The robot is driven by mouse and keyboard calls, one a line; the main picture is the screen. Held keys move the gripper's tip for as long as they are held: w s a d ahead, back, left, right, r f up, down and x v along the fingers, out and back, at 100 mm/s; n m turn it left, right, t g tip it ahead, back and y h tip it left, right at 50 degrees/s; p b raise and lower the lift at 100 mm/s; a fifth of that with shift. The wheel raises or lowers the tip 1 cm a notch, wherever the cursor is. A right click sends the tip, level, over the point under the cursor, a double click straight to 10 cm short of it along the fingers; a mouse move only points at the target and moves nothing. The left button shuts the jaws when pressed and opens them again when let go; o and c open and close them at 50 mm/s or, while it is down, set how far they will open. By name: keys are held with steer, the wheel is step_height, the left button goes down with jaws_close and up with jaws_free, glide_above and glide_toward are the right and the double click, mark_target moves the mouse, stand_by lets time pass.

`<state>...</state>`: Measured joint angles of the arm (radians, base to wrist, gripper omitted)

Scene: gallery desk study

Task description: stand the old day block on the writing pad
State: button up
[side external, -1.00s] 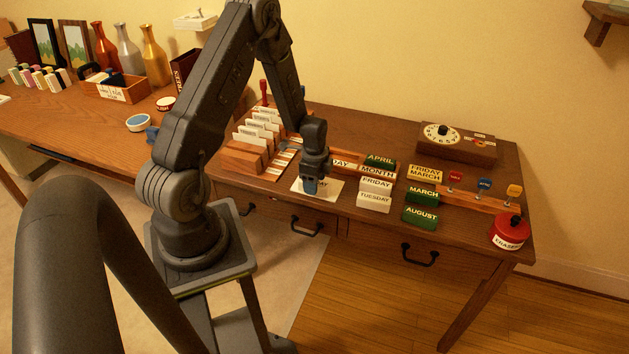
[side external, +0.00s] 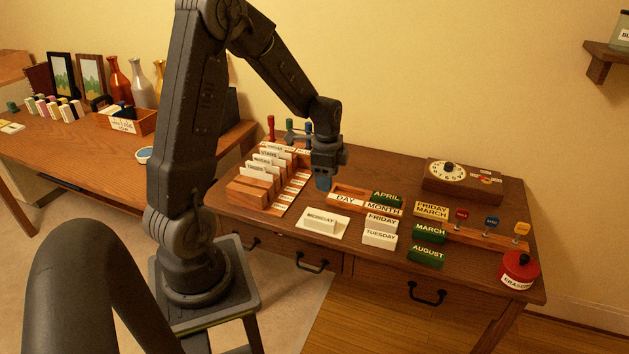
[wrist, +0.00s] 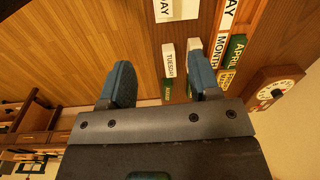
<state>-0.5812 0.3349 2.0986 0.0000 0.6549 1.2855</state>
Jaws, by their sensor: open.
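The old day block, a white block lettered MONDAY (side external: 319,222), stands on the pale writing pad (side external: 343,225) near the desk's front edge, its lettering facing the camera. In the wrist view the block (wrist: 166,8) and pad (wrist: 188,8) are cut off at the top edge. My gripper (side external: 323,184) is above the desk, behind the pad and clear of the block. In the wrist view my gripper (wrist: 162,68) has its two blue fingers apart with nothing held between them.
A wooden holder (side external: 346,189) marked DAY and MONTH lies right of my gripper. FRIDAY (side external: 381,222) and TUESDAY (side external: 379,239) blocks lie right of the pad, with green month blocks beyond. A wooden card rack (side external: 250,194) stands left. A red eraser pot (side external: 520,268) is at the right corner.

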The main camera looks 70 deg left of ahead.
steer(key=s+d+r+n+t, duration=0.2)
steer(key=s+d+r+n, duration=0.2)
steer(key=d+r, duration=0.9)
steer(key=s+d+r+n+t, duration=0.3)
steer(key=s+d+r+n, duration=0.1)
steer(key=s+d, duration=0.4)
steer(key=shift+s+r, duration=0.3)
steer(key=shift+s, duration=0.35)
